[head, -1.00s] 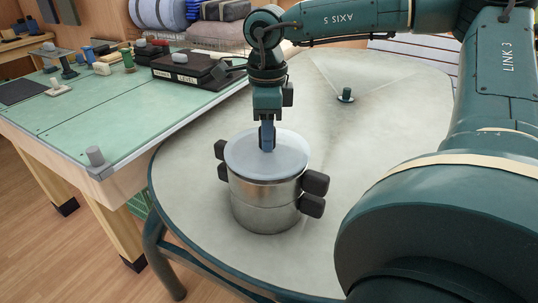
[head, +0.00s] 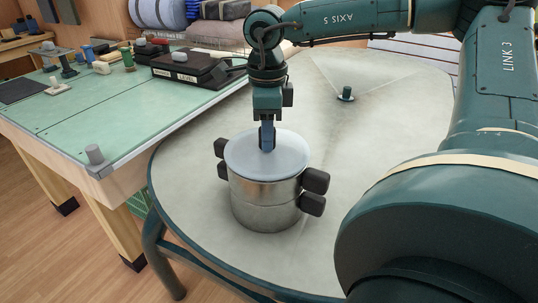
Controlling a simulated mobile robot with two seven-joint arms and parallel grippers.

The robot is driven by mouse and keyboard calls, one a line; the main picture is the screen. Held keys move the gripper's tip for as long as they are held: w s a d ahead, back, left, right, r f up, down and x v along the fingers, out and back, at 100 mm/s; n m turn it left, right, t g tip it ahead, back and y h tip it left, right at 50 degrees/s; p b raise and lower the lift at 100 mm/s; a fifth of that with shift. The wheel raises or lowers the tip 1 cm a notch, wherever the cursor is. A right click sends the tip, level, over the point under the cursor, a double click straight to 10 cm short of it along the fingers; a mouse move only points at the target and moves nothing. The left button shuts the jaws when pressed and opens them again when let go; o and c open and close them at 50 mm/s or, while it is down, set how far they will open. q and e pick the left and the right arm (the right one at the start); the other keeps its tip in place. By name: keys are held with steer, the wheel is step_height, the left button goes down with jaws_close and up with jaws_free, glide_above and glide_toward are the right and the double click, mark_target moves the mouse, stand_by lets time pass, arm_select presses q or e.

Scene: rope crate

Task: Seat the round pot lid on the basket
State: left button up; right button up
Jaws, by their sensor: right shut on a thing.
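The round pot lid (head: 290,152) is a pale blue-grey disc on top of the metal basket (head: 270,192). The basket is stacked on a metal pot (head: 266,216), and both have dark side handles. My right gripper (head: 267,138) points straight down and is shut on the lid at its middle; its fingers hide the knob. The lid lies about level and looks centred over the basket's rim, which it hides. I cannot tell whether a thin gap is left between them. My left gripper is not in view.
A green-topped workbench (head: 110,120) with several small items adjoins at left. The table around the pot is clear.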

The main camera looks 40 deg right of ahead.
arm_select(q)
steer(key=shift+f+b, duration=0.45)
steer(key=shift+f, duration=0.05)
arm_select(e)
steer(key=shift+f, duration=0.5)
steer(key=o, duration=1.2)
steer(key=shift+r, duration=0.25)
arm_select(q)
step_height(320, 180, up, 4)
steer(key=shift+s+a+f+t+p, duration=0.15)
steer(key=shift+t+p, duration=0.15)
steer(key=shift+p, duration=0.85)
arm_select(e)
step_height(320, 180, up, 13)
steer(key=shift+f, duration=0.1)
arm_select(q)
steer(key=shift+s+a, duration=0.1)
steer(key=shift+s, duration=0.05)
arm_select(e)
steer(key=shift+s+f, duration=0.1)
